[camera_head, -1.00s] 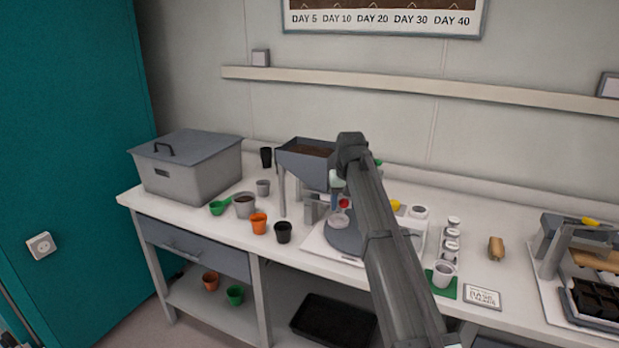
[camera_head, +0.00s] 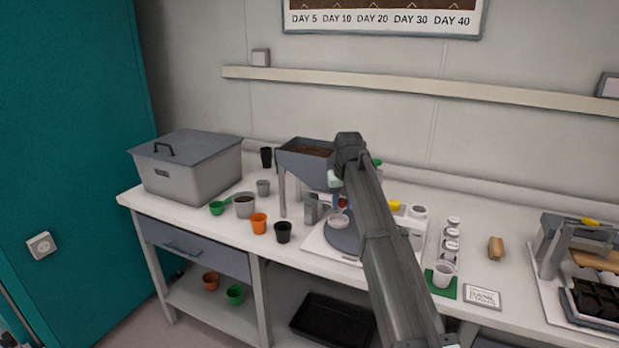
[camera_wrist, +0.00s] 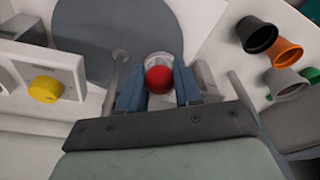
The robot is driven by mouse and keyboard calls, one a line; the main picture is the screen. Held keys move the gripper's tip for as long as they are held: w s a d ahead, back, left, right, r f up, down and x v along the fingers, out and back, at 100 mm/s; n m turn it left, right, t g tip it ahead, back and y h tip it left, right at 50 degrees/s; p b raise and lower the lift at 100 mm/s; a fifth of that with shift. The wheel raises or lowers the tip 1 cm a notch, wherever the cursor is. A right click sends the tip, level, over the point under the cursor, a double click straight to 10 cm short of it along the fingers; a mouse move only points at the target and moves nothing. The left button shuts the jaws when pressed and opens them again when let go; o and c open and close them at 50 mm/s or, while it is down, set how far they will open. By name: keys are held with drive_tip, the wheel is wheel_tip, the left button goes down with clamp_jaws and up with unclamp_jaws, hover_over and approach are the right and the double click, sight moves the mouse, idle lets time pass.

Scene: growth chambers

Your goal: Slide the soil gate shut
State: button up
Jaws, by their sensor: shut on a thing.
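The soil hopper (camera_head: 290,163) is a grey-blue bin on legs, with brown soil inside, near the middle of the bench. The soil gate's red round knob (camera_head: 343,203) shows just below and right of the hopper, partly hidden by my arm. In the wrist view, the red knob (camera_wrist: 158,79) sits between the two blue finger pads of my gripper (camera_wrist: 158,88), which is shut on it. My gripper also shows in the head view (camera_head: 341,197). The gate's plate is hidden from both views. A pale cup (camera_head: 340,221) stands below the knob on a round grey disc (camera_head: 343,240).
An orange pot (camera_head: 259,223) and a black pot (camera_head: 283,232) stand left of the disc. A box with a yellow knob (camera_wrist: 44,89) is beside it. A grey lidded bin (camera_head: 185,167) stands at the bench's left end.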

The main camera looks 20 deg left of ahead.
drive_tip(key=shift+a, duration=2.45)
drive_tip(key=o, duration=0.7)
drive_tip(key=shift+r, duration=0.15)
wheel_tip(320, 180, up, 8)
drive_tip(key=shift+f, duration=0.15)
